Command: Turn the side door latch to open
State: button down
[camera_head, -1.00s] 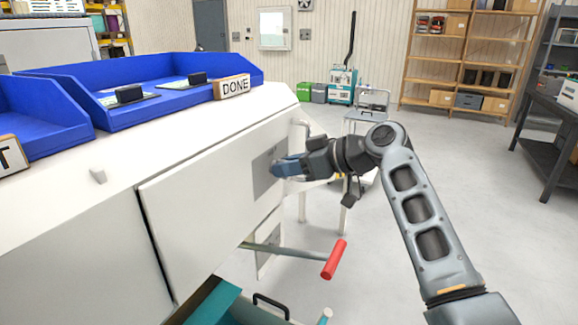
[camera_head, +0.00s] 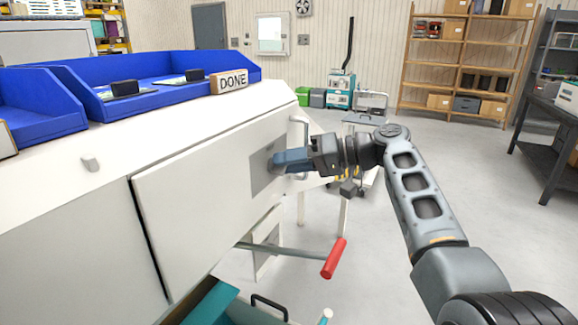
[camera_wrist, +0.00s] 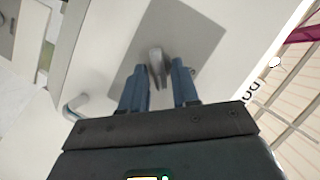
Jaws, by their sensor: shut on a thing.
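The side door (camera_head: 205,190) is a white panel on the front of a white cabinet, with a grey plate (camera_head: 262,180) near its right end. In the wrist view the latch (camera_wrist: 157,62) is a small light grey lever standing out from the grey plate (camera_wrist: 190,35). My gripper (camera_head: 277,160) is at the plate, its blue fingers pointing left. The fingers hide most of the latch in the head view.
A pale bar handle (camera_head: 303,128) stands out near the door's right end. A red-gripped lever (camera_head: 335,258) juts out below. The floor at right is open, with a dark table (camera_head: 545,145) beyond.

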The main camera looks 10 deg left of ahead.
jog(key=shift+w+d+f+m+g+y+b, duration=0.15)
jog(key=shift+m+y+b, duration=0.25)
jog(key=shift+m, duration=0.65)
jog(key=shift+s+a+f+m+g+y+b, duration=0.1)
jog(key=shift+m+g+y+b, duration=0.35)
jog(key=shift+m, duration=0.65)
jog(key=shift+w+d+f+m+y+b, duration=0.1)
jog(key=shift+f+m+y+b, duration=0.1)
jog(key=shift+m+y, duration=0.6)
jog(key=shift+m+h, duration=0.25)
jog(key=shift+m, duration=0.2)
jog(key=c, duration=1.2)
grip_release()
jog(key=shift+o, duration=0.2)
jog(key=d, duration=0.7)
jog(key=shift+w+d+b, duration=0.2)
jog(key=shift+d+b, duration=0.15)
jog(key=shift+b, duration=0.1)
jog(key=shift+s, duration=0.1)
